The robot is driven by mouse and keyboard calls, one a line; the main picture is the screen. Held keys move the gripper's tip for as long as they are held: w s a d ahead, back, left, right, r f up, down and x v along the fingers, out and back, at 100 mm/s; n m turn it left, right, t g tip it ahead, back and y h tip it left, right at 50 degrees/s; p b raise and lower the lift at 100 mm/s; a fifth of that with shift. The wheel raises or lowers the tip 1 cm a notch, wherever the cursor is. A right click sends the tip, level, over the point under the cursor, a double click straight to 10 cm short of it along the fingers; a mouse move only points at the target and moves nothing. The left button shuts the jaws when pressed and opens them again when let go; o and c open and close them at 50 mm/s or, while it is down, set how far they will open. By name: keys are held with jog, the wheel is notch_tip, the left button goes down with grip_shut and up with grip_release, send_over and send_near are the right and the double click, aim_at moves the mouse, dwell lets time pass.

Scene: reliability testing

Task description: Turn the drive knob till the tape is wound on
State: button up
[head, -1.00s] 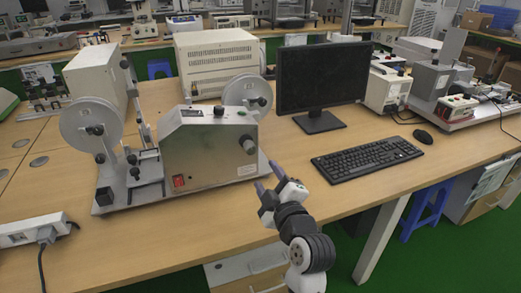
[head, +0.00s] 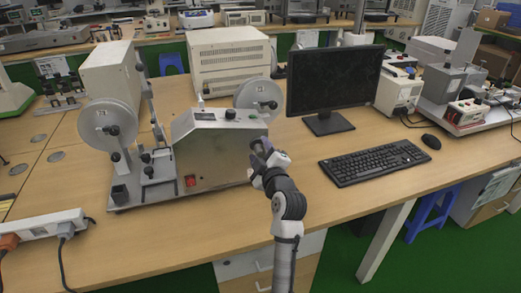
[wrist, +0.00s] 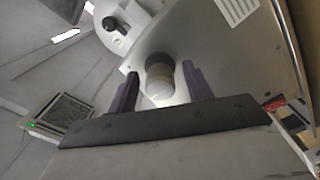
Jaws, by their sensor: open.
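The winding machine (head: 222,152) is a grey metal box on a base plate. A left reel (head: 97,120) and a right reel (head: 262,92) stand at its two sides. The drive knob (wrist: 160,72) is a grey cylinder on the machine's face, seen nearly end-on in the wrist view. My gripper (wrist: 160,84) is open, with one dark finger on each side of the knob and a visible gap to each. In the head view my gripper (head: 262,150) is at the machine's right front and hides most of the knob. I cannot make out the tape.
A red switch (head: 190,181) is low on the machine's front. A monitor (head: 333,82), keyboard (head: 374,162) and mouse (head: 431,141) stand to the right. A power strip (head: 45,228) lies at the front left. The desk in front of the machine is clear.

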jog(key=c, duration=1)
jog(key=shift+o, duration=0.2)
jog(key=m, duration=0.4)
jog(key=shift+m+b, duration=0.3)
jog(key=shift+m, duration=0.1)
jog(key=m, duration=0.4)
jog(key=shift+m+p, duration=0.3)
jog(key=shift+p, duration=0.05)
jog(key=m+p, duration=0.2)
jog(key=m, duration=0.3)
jog(key=m+p, duration=0.2)
jog(key=m, duration=0.3)
jog(key=shift+f+m, duration=0.1)
jog(key=shift+m, duration=0.2)
